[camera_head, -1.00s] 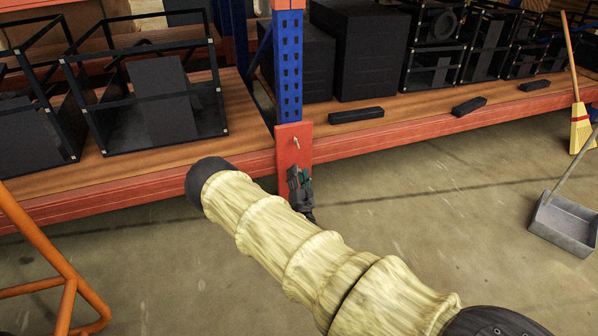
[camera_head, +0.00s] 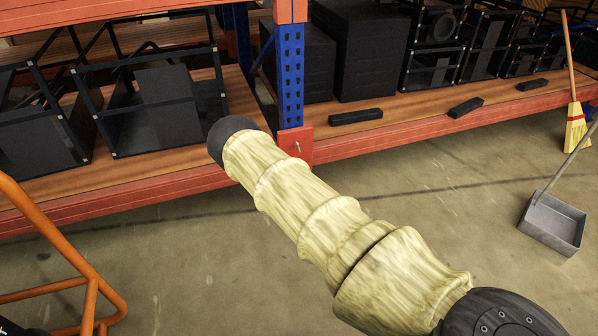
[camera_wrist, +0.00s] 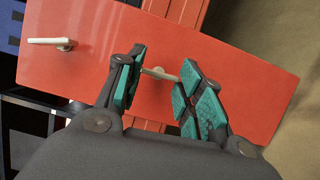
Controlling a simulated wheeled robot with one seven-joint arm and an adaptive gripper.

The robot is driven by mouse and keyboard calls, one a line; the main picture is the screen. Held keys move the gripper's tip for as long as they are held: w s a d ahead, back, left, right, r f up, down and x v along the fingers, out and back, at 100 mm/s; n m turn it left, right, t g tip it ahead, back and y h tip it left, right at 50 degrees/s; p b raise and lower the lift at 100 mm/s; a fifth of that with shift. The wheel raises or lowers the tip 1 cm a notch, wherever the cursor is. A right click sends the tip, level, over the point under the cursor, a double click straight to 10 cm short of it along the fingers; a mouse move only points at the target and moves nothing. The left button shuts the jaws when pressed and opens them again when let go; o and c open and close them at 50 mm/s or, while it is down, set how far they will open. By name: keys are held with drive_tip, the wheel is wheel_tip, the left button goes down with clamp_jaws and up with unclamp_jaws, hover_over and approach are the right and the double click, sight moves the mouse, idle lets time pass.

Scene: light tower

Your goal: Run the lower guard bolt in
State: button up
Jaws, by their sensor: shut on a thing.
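The red guard plate (camera_head: 302,140) sits at the foot of the blue rack upright. It fills much of the wrist view (camera_wrist: 240,85). The lower guard bolt (camera_wrist: 160,74) is a pale, slim pin between the teal-padded fingers of my gripper (camera_wrist: 158,80). My gripper is shut on it, with the fingers close to the plate. The upper bolt (camera_wrist: 50,43) stands out of the plate on the left in the wrist view, clear of the fingers. It also shows in the head view (camera_head: 298,147). My sleeved arm hides my gripper and the lower bolt in the head view.
The blue rack upright (camera_head: 290,85) and orange shelf beam (camera_head: 400,141) stand close behind. An orange tubular frame (camera_head: 75,260) is at lower left. A broom (camera_head: 575,125) and a grey dustpan (camera_head: 553,225) are at right. The floor between is clear.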

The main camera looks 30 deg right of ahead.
drive_tip(key=m+p, duration=0.1)
drive_tip(key=m+g+y+p, duration=0.1)
drive_tip(key=m+p, duration=0.2)
drive_tip(key=shift+s+d+r+m+g+y+p, duration=0.1)
drive_tip(key=shift+s+r+m+g+y+p, duration=0.05)
drive_tip(key=shift+r+m+g+y+p, duration=0.2)
drive_tip(key=shift+c, duration=0.5)
drive_tip(key=shift+d+m+y+p, duration=0.1)
drive_tip(key=shift+m+y+p, duration=0.15)
drive_tip(key=shift+m+p, duration=0.5)
drive_tip(key=shift+c, duration=0.8)
drive_tip(key=shift+m, duration=0.3)
clamp_jaws()
drive_tip(key=shift+o, duration=1.5)
unclamp_jaws()
drive_tip(key=shift+f, duration=0.2)
drive_tip(key=o, duration=1)
drive_tip(key=v, duration=1.2)
drive_tip(key=shift+r, duration=0.2)
